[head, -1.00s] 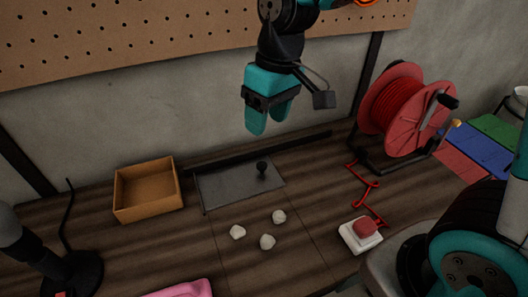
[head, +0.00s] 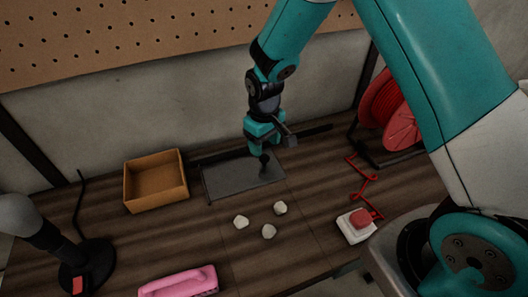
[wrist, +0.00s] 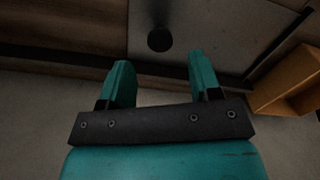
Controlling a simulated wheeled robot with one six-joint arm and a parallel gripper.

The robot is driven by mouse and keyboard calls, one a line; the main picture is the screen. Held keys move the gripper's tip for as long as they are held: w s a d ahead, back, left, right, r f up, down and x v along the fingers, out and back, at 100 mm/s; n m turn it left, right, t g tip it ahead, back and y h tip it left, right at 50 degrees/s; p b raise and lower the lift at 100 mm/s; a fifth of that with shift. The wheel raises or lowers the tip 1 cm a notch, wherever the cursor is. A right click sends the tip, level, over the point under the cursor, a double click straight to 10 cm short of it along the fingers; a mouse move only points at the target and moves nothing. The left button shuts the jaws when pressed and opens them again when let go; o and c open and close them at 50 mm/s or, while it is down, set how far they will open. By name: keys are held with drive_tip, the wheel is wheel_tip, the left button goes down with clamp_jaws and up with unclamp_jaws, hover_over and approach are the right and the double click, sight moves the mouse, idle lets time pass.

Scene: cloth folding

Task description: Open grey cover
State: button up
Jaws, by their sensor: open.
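The flat grey cover (head: 228,182) lies closed on the wooden table near the back wall. Its round black knob (head: 264,159) stands near the cover's right back part. My gripper (head: 262,148) points down just above and around the knob's place in the head view. In the wrist view, my gripper (wrist: 160,62) is open, its two teal fingers apart with nothing between them. The black knob (wrist: 160,39) shows just beyond the fingertips, roughly centred between them, on the grey cover (wrist: 205,18). I cannot tell whether a finger touches the knob.
An open cardboard box (head: 155,181) stands left of the cover. A red button box (head: 357,225), red cable (head: 362,185) and red reel (head: 395,112) are at right. A pink object (head: 178,282) and black lamp (head: 88,265) are front left.

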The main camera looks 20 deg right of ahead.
sight(264, 157)
wheel_tip(264, 157, down, 5)
drive_tip(key=shift+r, duration=0.1)
idle(0.3)
clamp_jaws()
